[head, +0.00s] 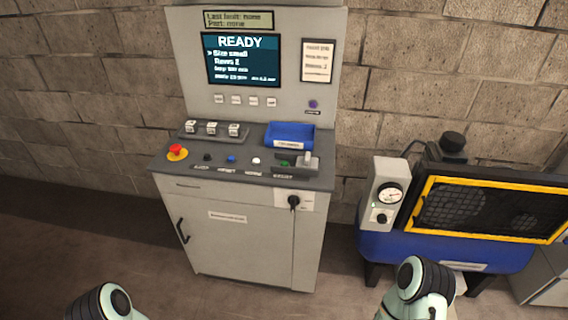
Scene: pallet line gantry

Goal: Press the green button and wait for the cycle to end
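The green button (284,163) sits at the right end of the row on the sloped top of the grey control console (245,240). A light grey part (306,160) stands just right of it, close beside it. The screen (242,58) above reads "READY", with smaller lines that include "Size small" and "Rows 2". Parts of both my arms show at the bottom edge. Neither gripper shows in the head view, and nothing of mine is at the button.
A red mushroom button (176,150) on a yellow base is at the console's left. Black, blue and white buttons lie between. A blue tray (290,135) and three white-topped blocks are behind. A blue machine with a yellow-framed grille (480,207) and gauge stands at right.

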